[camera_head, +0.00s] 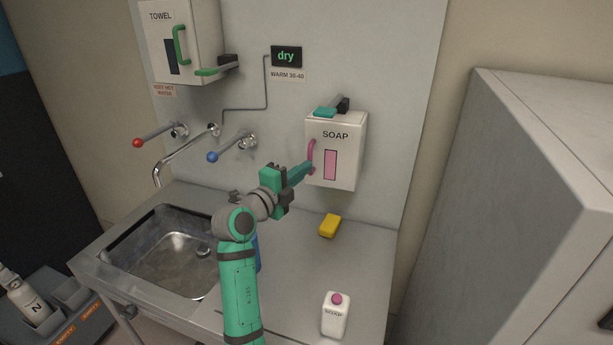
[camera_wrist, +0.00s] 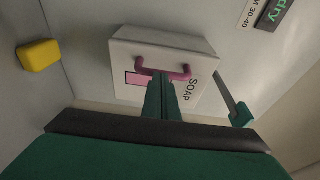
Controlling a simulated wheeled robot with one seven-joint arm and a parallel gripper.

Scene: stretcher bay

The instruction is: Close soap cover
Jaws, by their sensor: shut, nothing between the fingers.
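The white soap dispenser (camera_head: 346,150) hangs on the wall panel, with a pink handle (camera_head: 312,155) and a pink window on its front cover. The cover looks flush with the box in the head view. A teal-tipped lever (camera_head: 327,112) sticks out at its top. My gripper (camera_head: 307,168) is shut and empty, with its fingertips at the pink handle. In the wrist view the dispenser (camera_wrist: 206,92) appears turned sideways, and the shut fingers (camera_wrist: 163,88) overlap the handle (camera_wrist: 162,70). I cannot tell whether they touch it.
A yellow sponge-like block (camera_head: 330,225) and a white soap bottle (camera_head: 336,315) stand on the counter below. The sink (camera_head: 175,265), red-knobbed lever (camera_head: 138,143) and blue-knobbed lever (camera_head: 213,157) are left. A towel dispenser (camera_head: 205,40) hangs upper left. A grey cabinet (camera_head: 500,200) stands right.

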